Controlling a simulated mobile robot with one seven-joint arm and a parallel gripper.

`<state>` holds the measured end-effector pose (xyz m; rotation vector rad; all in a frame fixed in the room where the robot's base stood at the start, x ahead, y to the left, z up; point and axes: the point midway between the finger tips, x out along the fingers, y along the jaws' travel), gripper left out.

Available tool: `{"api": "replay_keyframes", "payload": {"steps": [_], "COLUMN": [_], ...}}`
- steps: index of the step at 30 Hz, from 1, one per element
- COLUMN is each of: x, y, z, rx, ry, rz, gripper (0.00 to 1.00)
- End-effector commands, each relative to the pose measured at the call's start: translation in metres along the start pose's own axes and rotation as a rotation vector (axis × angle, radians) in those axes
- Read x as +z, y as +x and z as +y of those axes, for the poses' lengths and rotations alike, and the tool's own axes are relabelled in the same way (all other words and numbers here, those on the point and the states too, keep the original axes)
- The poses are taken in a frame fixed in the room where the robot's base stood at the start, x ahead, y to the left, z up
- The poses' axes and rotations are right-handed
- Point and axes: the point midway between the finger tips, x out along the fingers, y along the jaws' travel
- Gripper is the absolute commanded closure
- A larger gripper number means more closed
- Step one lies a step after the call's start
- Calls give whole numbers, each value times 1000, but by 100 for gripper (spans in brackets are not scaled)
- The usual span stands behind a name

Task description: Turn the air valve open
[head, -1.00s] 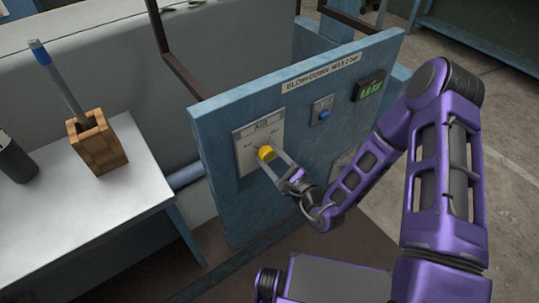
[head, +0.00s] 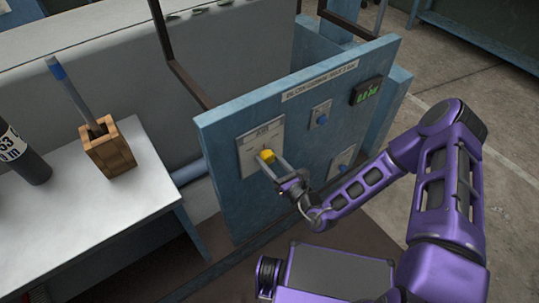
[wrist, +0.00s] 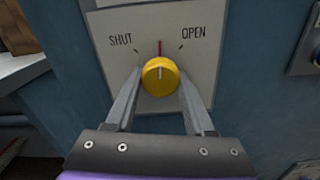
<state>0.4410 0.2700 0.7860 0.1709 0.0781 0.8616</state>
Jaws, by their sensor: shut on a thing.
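The air valve is a yellow round knob (wrist: 160,76) on a pale plate (wrist: 203,62) marked SHUT at left and OPEN at right. In the wrist view a red line stands straight up above the knob, between the two marks. The knob's pale mark also points about straight up. My gripper (wrist: 160,85) is shut on the knob, one finger on each side. In the head view the knob (head: 267,156) sits at the tip of my gripper (head: 269,162), on the blue panel (head: 225,205).
The panel also bears a blue button (head: 322,117), a green-lit display (head: 367,91) and another blue control (head: 343,167) low at right. A white table (head: 60,215) at left holds a wooden box (head: 108,152) and a dark cylinder (head: 22,160).

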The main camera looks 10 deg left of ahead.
Motion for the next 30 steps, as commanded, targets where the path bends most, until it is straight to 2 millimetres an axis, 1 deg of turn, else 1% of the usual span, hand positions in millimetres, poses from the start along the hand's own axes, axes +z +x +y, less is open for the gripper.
{"api": "replay_keyframes", "payload": {"steps": [9, 18, 24, 30], "x": [1, 0, 0, -1], "y": [-1, -1, -1, -1], "z": [1, 2, 3, 3], "rx": [-3, -2, -2, -2], "ry": [301, 542, 650, 710], "rz": [3, 3, 3, 5], "gripper": [100, 100, 100, 100]}}
